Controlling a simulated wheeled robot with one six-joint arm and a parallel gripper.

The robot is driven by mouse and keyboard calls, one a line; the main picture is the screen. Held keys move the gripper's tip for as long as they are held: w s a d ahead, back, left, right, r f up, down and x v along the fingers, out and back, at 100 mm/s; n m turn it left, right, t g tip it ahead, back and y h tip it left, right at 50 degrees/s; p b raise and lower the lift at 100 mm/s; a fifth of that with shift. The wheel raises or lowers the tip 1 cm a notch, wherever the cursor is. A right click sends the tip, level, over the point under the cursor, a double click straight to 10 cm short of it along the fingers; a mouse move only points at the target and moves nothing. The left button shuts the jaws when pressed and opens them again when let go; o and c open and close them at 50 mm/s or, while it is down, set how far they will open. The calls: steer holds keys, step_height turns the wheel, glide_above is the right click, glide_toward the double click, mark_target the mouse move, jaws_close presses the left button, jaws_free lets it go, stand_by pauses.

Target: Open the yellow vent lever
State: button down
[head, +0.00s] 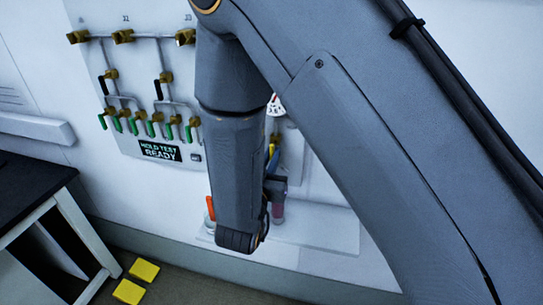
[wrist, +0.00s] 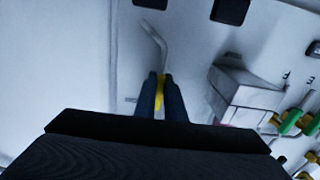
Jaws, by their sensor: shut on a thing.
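The yellow vent lever (wrist: 160,84) shows in the wrist view as a yellow piece between my two dark blue fingers, with a bent pale grey pipe beyond it. My gripper (wrist: 161,92) is shut on this lever. In the head view, a small yellow part of the lever (head: 271,151) shows just right of my forearm, with the blue fingers of my gripper (head: 272,162) against it. The lever's pivot and most of its length are hidden by the fingers and my arm.
A wall panel (head: 135,75) carries brass fittings, several green-handled valves (head: 150,129), black levers and a "HOLD TEST READY" sign (head: 160,150). A round gauge (head: 275,105) and an orange handle (head: 210,207) are close to my arm. A dark-topped table (head: 35,185) stands left; yellow blocks (head: 144,271) lie below.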

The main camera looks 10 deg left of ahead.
steer(key=c, duration=1.8)
jaws_free()
steer(key=shift+c, duration=0.2)
steer(key=s+b, duration=0.2)
steer(key=s, duration=0.5)
steer(key=shift+s+a, duration=0.3)
steer(key=shift+s, duration=0.1)
